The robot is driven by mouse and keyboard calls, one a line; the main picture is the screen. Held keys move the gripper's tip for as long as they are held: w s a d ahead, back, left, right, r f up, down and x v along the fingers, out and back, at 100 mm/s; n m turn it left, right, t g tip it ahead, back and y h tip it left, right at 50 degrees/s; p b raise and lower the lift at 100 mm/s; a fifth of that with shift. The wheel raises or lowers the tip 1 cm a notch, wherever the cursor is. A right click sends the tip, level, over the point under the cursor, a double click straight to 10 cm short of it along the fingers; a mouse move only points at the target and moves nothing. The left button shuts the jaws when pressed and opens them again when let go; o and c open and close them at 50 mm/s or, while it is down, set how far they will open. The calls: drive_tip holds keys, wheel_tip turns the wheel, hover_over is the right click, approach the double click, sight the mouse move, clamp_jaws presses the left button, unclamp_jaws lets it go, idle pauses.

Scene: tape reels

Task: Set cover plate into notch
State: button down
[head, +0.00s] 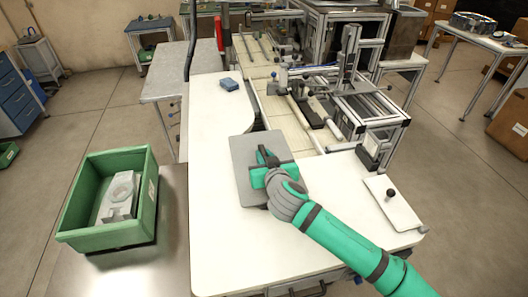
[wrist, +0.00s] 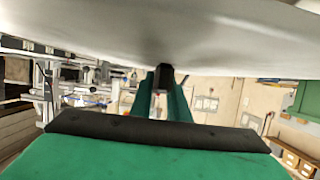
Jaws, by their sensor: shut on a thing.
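The grey cover plate (head: 243,150) is a flat, roughly rectangular sheet over the white table. My gripper (head: 269,160) is shut on its dark knob, and the hand covers part of the plate. In the wrist view the plate's pale surface (wrist: 150,30) fills the top of the picture, with the black knob (wrist: 165,73) between the fingers. A dark gap in the table edge (head: 260,123) shows just beyond the plate, by the conveyor. The plate may hide more of this notch. I cannot tell whether the plate touches the table.
A white plate with a black knob (head: 405,208) lies at the table's right. A green bin (head: 78,197) holding a pale part stands at left. The conveyor (head: 283,116) and metal frame stand behind. The table's front left is clear.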

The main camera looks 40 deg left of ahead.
drive_tip(key=shift+f, duration=1.65)
drive_tip(key=c, duration=1.6)
unclamp_jaws()
drive_tip(key=shift+f, duration=0.1)
drive_tip(key=shift+s+d, duration=0.1)
drive_tip(key=v, duration=1)
drive_tip(key=shift+s+d+r, duration=0.15)
drive_tip(key=shift+d+r, duration=0.05)
